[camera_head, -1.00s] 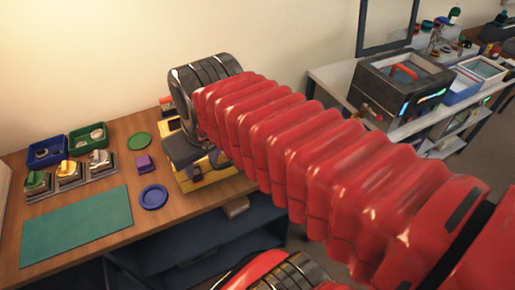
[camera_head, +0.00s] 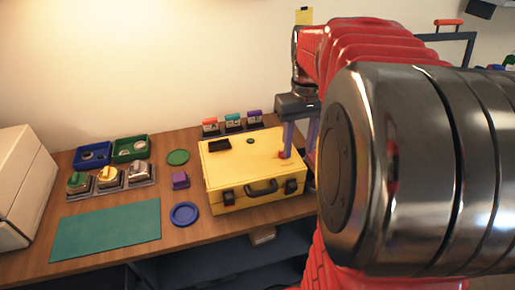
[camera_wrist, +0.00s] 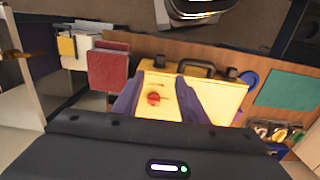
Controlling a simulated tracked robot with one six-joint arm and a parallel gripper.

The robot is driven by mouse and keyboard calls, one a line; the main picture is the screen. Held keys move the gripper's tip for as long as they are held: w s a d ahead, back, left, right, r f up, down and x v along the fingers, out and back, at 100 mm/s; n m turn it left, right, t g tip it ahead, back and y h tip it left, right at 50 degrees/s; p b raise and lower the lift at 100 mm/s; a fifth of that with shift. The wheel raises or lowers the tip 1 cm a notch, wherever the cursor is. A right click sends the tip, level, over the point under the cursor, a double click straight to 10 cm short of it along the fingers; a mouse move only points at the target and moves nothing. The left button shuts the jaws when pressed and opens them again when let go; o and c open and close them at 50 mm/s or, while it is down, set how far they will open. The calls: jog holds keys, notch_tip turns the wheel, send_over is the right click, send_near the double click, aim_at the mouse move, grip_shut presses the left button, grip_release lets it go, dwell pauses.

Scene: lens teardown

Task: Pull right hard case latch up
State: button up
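The yellow hard case (camera_head: 245,165) lies shut on the wooden table, with a dark handle (camera_head: 262,187) on its front. The right latch (camera_head: 291,187) is a dark block to the right of the handle; the left latch (camera_head: 229,198) is on the other side. My gripper (camera_head: 298,152) points down over the case's right end, apart from the right latch. In the wrist view the case (camera_wrist: 220,100) lies beyond my open, empty gripper (camera_wrist: 157,84). The right latch (camera_wrist: 160,62) shows past the fingertips, and a red round spot on the lid shows between the fingers.
Several small coloured-top items stand behind the case. A red book-like object (camera_wrist: 108,66) shows in the wrist view.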

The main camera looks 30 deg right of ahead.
aim_at(293, 184)
jog(key=shift+f, duration=0.1)
notch_tip(293, 184, down, 14)
jog(key=shift+r, duration=0.2)
dwell(0.7)
grip_shut()
dwell(0.4)
